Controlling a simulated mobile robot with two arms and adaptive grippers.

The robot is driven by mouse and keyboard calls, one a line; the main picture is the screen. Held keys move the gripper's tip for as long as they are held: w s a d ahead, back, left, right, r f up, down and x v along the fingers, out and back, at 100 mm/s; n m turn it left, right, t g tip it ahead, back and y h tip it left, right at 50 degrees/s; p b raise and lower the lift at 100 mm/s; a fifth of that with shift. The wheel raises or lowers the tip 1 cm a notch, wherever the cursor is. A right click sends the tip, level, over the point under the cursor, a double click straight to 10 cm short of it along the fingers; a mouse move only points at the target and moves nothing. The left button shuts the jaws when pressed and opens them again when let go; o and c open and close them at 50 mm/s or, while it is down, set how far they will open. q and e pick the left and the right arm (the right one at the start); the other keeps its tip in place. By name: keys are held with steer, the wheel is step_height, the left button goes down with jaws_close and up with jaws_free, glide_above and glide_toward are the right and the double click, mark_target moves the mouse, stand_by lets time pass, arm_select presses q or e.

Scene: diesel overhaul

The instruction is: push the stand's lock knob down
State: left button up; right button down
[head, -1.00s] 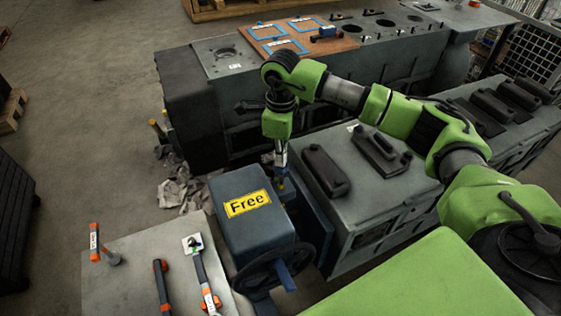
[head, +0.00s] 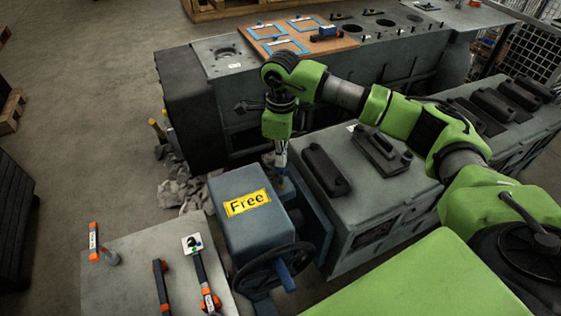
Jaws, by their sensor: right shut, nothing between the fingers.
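The stand's blue-grey housing (head: 240,200) carries a yellow sign (head: 247,203) reading "Free". A dark handwheel (head: 275,270) is on its near face. My right gripper (head: 281,184) points straight down just behind and right of the housing, over the stand's blue frame. It is shut and empty. The lock knob is small; a yellowish bit shows at the fingertips, and I cannot tell whether they touch it. My left gripper is not in view.
A grey engine block (head: 345,215) with dark covers stands close right of my gripper. A longer engine block (head: 200,110) lies behind. A grey table (head: 135,260) with several tools stands at the front left.

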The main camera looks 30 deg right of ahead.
steer(key=shift+f+b, duration=0.7)
steer(key=shift+f, duration=0.3)
step_height(320, 180, up, 8)
steer(key=p, duration=0.4)
steer(key=shift+r+p, duration=0.15)
steer(key=shift+p, duration=0.15)
